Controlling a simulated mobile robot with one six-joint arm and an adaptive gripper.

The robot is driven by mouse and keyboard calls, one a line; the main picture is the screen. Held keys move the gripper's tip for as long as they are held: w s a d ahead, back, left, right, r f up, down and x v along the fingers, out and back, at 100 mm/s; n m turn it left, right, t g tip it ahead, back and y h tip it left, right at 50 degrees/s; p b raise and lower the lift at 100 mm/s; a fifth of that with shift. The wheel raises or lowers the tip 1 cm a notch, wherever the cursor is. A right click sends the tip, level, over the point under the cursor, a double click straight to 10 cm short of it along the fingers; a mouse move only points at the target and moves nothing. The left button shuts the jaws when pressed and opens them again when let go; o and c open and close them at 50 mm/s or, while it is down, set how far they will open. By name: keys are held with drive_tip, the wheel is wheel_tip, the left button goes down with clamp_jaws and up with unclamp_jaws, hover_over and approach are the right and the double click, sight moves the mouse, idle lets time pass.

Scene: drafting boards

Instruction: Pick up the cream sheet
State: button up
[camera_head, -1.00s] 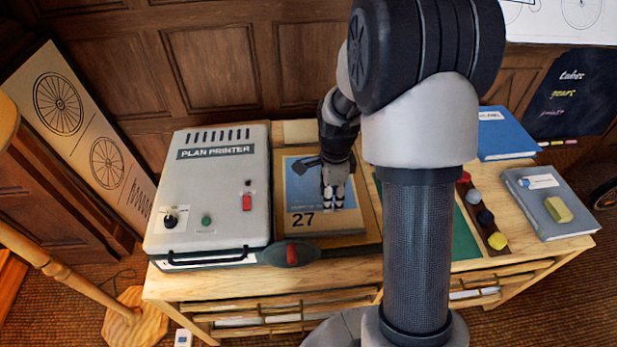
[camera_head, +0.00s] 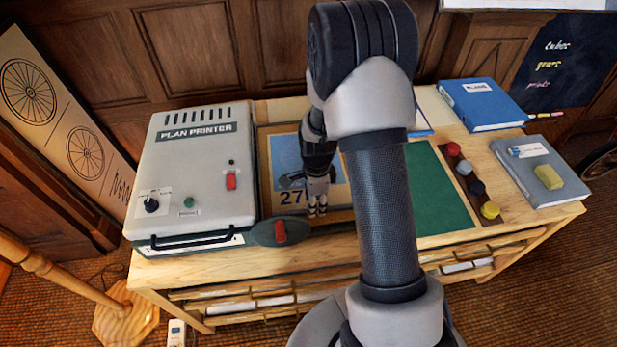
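A pale cream patch (camera_head: 284,110) shows at the back of the wooden desk, behind a tan board; I cannot tell if it is the cream sheet or bare desk. The tan board (camera_head: 263,168) carries a blue print marked 27 (camera_head: 284,152). My gripper (camera_head: 317,212) points down over the front part of this board, just right of the number. Its fingers look close together, but they are too small to tell whether they are open or shut. No held thing shows. My arm hides the board's right part.
A grey plan printer (camera_head: 200,165) stands left, with a dark, red-topped tool (camera_head: 278,233) beside it. Right of my arm are a green mat (camera_head: 430,190), several coloured knobs (camera_head: 476,187), a blue book (camera_head: 482,103) and a grey book (camera_head: 530,165) bearing a yellow block (camera_head: 548,177).

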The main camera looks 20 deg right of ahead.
wheel_tip(320, 180, down, 3)
drive_tip(key=shift+r+b, duration=0.1)
drive_tip(key=shift+b, duration=0.2)
drive_tip(key=shift+r, duration=0.1)
drive_tip(key=shift+c, duration=0.2)
clamp_jaws()
